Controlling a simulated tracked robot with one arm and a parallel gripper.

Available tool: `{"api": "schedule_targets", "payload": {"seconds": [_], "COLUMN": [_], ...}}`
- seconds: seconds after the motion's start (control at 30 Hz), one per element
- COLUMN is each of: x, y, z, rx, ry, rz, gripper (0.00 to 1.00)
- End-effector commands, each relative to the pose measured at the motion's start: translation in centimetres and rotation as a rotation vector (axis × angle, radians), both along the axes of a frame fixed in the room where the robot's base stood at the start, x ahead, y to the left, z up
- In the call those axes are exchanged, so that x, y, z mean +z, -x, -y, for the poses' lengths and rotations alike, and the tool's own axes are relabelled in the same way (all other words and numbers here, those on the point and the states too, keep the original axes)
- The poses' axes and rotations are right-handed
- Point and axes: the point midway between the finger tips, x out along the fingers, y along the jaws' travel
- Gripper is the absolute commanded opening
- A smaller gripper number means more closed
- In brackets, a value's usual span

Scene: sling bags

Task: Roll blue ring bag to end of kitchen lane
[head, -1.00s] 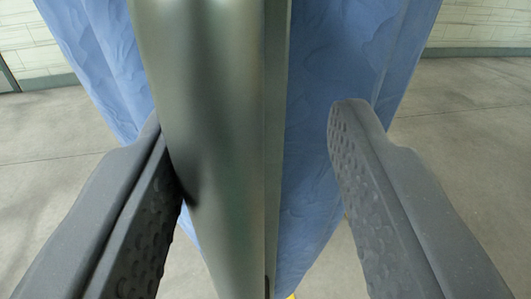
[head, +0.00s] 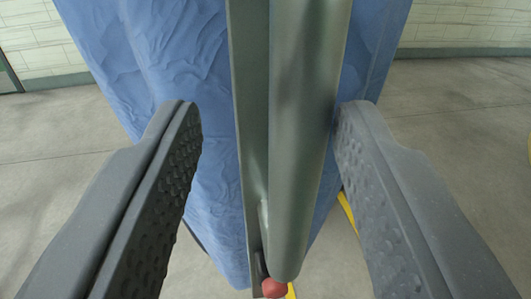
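A blue bag (head: 200,120) with a wrinkled surface hangs in the middle of the view, narrowing toward the bottom. A grey-green metal bar (head: 300,130) stands in front of it and hides its middle. The bar has a narrow flat strip along its left side and a red knob (head: 274,288) at its lower end. My gripper (head: 270,110) is open, with one dark grey finger on each side of the bar. The right finger is close to the bar; I cannot tell if they touch. A clear gap lies between the left finger and the bar. No ring is identifiable.
Grey concrete floor (head: 60,150) spreads out clear on both sides. A pale panelled wall (head: 470,25) with a green base strip stands behind. Yellow floor markings (head: 348,212) show below the bag and at the right edge.

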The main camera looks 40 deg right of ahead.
Motion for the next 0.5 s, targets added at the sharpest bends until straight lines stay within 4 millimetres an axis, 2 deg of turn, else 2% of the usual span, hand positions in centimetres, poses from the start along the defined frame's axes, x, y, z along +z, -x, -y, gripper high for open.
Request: {"api": "schedule_targets", "payload": {"seconds": [0.03, 0.5], "x": [-0.3, -0.2], "y": [0.5, 5.5], "z": [-0.8, -5.4], "rx": [0.006, 0.003], "ry": [-0.001, -0.001], "rz": [-0.005, -0.002], "gripper": [0.39, 0.39]}}
